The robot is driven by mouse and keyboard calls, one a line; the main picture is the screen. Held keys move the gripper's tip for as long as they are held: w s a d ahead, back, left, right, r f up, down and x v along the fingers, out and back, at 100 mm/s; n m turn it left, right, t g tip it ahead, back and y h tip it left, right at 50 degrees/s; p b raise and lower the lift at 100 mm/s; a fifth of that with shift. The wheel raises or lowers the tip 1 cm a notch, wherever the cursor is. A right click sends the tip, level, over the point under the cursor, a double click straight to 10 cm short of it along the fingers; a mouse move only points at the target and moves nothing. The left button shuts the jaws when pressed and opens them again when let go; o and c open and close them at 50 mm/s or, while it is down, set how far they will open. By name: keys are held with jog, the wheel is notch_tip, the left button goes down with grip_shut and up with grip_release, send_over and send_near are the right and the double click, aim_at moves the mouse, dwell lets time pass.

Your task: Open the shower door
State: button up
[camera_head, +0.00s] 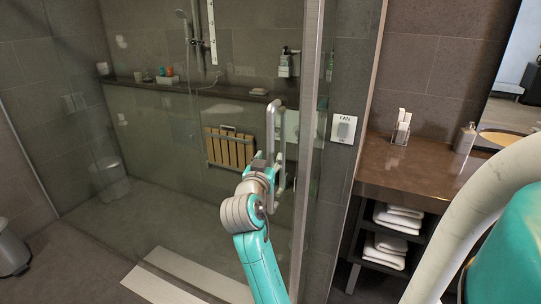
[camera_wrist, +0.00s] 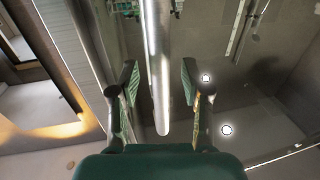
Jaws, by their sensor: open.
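The glass shower door (camera_head: 170,180) is in the head view and appears closed, with a metal edge strip at its right. Its vertical metal handle (camera_head: 276,135) is near that edge. My gripper (camera_head: 264,165) is at the lower part of the handle, its fingers mostly hidden behind my wrist. In the wrist view, my gripper (camera_wrist: 159,78) is open, one finger on each side of the handle bar (camera_wrist: 157,45). Gaps show between the bar and both fingers. The bar's rounded end is between the fingers, close to the palm.
A brown vanity counter (camera_head: 424,166) with towels (camera_head: 390,245) on shelves below stands to the right. A fan switch (camera_head: 344,128) is on the wall beside the door. A wooden slatted seat (camera_head: 230,149) shows behind the glass. A bin (camera_head: 12,250) stands at far left.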

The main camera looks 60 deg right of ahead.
jog(key=shift+x, duration=1.45)
grip_shut()
